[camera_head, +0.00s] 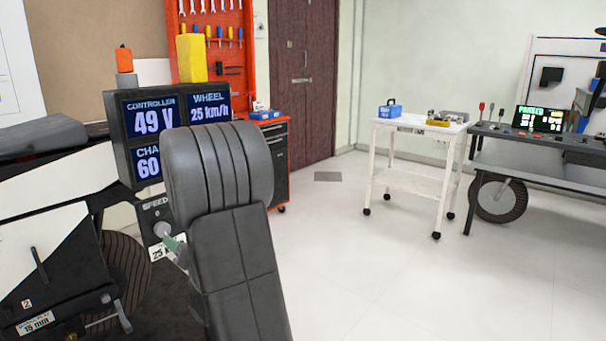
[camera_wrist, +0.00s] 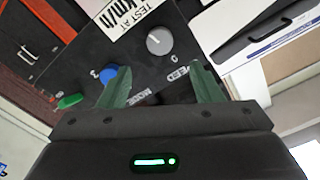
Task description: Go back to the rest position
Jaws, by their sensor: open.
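My gripper (camera_wrist: 160,85) shows in the wrist view with its two green fingers apart and nothing between them. Beyond the fingertips is a dark control panel (camera_wrist: 135,60) with a grey speed knob (camera_wrist: 160,40), a blue knob (camera_wrist: 110,74) and a green knob or switch (camera_wrist: 70,100). I cannot tell the gap between the fingers and the panel. In the head view my dark arm covers much of the rig, and a bit of a green finger shows beside the speed panel (camera_head: 155,215).
A display (camera_head: 150,125) reads 49 V and 25 km/h. A red tool cabinet (camera_head: 270,145) stands behind. A white wheeled cart (camera_head: 415,180) and a grey bench (camera_head: 550,155) stand at the right. The pale floor (camera_head: 390,280) between is clear.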

